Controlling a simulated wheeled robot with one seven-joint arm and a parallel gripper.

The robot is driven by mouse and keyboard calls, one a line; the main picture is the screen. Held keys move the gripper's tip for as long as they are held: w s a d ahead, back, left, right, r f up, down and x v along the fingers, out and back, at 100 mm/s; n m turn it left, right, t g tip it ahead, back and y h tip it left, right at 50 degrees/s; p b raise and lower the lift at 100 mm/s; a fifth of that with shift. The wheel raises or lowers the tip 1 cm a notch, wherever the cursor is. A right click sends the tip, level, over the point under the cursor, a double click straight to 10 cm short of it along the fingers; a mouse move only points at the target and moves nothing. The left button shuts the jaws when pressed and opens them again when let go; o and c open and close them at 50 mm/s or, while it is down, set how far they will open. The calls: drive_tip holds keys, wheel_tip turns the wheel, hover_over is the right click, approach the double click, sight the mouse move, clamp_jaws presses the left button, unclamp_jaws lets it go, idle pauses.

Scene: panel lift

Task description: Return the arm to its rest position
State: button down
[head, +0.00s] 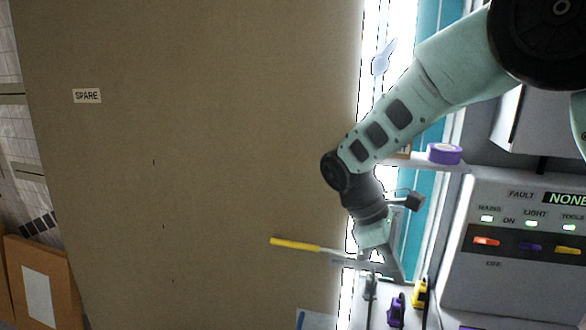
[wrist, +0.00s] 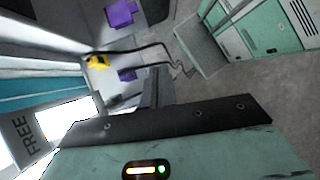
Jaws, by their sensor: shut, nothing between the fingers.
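My arm comes in from the upper right of the head view and bends down at the elbow. My gripper (head: 371,285) hangs at its end, pointing down beside the right edge of the large brown panel (head: 200,150). In the wrist view the fingers of my gripper (wrist: 156,85) are together, with nothing visible between them. A yellow-handled bar (head: 295,244) with a grey shaft crosses the panel's lower right and reaches toward the gripper; I cannot tell whether they touch.
A grey control box (head: 520,250) with a FAULT display reading NONE stands at the right. A shelf (head: 440,165) holds a purple tape roll (head: 444,153). A cardboard box (head: 40,280) stands lower left.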

drive_tip(key=s+a+m+t+y+b, duration=0.1)
drive_tip(key=s+a+m+y, duration=0.1)
drive_tip(key=s, duration=0.9)
drive_tip(key=s+a+f+m+t+y+b, duration=0.1)
drive_tip(key=s+a+m+t+y, duration=0.1)
drive_tip(key=s, duration=0.9)
drive_tip(key=shift+s+a+f+m+y, duration=0.2)
drive_tip(key=shift+s+a+m+y, duration=0.1)
drive_tip(key=shift+m+y, duration=0.6)
